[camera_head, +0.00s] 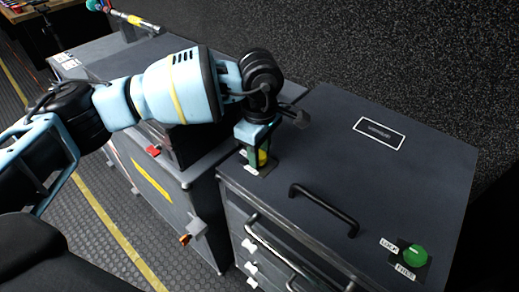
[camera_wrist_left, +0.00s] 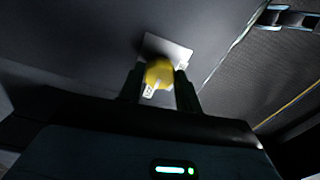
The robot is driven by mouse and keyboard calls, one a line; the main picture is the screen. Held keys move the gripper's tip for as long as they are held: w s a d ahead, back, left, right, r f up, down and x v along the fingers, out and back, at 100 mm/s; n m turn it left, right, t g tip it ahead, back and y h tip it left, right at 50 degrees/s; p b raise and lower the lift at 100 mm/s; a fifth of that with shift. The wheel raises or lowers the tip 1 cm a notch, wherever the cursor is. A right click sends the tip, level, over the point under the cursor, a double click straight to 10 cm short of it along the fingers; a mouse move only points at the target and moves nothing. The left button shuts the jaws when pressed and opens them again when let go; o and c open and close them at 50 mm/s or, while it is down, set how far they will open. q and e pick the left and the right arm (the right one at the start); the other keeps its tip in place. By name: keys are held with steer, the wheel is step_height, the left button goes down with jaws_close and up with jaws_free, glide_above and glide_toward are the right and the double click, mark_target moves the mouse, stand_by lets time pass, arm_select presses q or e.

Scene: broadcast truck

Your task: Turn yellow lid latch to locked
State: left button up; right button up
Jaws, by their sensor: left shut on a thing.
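The yellow lid latch (camera_head: 263,158) sits near the left corner of the dark grey case lid (camera_head: 400,150), on a small pale label plate. My left gripper (camera_head: 255,158) points down over it, and its fingers hide most of the knob. In the left wrist view the yellow latch (camera_wrist_left: 159,73) is between the two dark fingers of the left gripper (camera_wrist_left: 160,88), and they are shut on it. Its plate (camera_wrist_left: 178,50) shows behind it. The latch's exact angle is hard to tell. My right gripper is not in view.
A green knob (camera_head: 415,255) with lock and free labels is at the lid's front right. A black handle (camera_head: 323,208) crosses the lid's front. Another grey cabinet with a red part (camera_head: 153,151) stands to the left. The lid's middle is clear.

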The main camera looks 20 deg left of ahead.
mark_target(260, 155)
arm_select(q)
steer(key=o, duration=1)
steer(key=shift+r, duration=4)
steer(key=shift+f, duration=0.1)
